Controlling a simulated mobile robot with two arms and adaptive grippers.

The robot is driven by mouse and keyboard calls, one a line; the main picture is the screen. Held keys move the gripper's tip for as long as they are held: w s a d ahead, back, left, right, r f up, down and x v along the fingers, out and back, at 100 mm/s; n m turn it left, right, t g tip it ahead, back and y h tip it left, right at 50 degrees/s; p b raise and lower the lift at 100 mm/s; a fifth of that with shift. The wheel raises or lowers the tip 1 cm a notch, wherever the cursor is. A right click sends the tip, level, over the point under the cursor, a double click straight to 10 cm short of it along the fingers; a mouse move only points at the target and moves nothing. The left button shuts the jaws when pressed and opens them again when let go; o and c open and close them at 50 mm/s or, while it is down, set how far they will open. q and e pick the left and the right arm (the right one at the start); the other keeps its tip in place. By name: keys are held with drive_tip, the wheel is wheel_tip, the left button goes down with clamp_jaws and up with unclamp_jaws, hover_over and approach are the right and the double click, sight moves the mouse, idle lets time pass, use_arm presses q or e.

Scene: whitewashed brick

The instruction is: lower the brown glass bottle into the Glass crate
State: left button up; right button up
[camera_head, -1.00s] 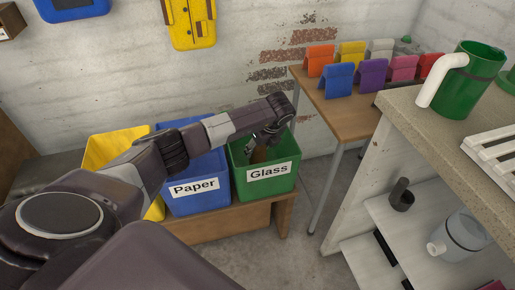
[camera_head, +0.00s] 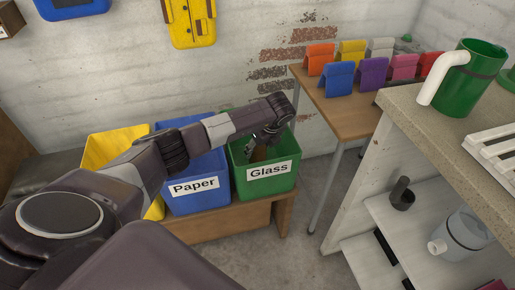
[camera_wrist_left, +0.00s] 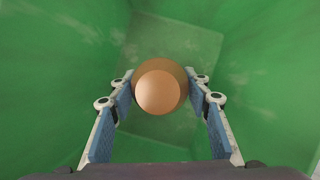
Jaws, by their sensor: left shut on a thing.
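The green Glass crate (camera_head: 267,181) stands at the right end of a row of crates on a low wooden bench. My left gripper (camera_head: 264,138) reaches over it from the left, its fingers at the crate's mouth. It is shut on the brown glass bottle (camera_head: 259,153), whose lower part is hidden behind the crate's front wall. In the left wrist view the bottle (camera_wrist_left: 158,88) shows end-on as a round brown shape between the two fingers (camera_wrist_left: 160,110), with green crate walls (camera_wrist_left: 60,80) all around. My right gripper is not in view.
A blue Paper crate (camera_head: 196,198) stands directly left of the Glass crate, with a yellow crate (camera_head: 112,148) beyond it. A wooden table (camera_head: 345,118) with coloured folded holders stands at the right. A shelf unit (camera_head: 430,130) holds a green watering can (camera_head: 466,85).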

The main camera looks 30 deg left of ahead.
use_arm(q)
drive_tip(key=o, duration=1.5)
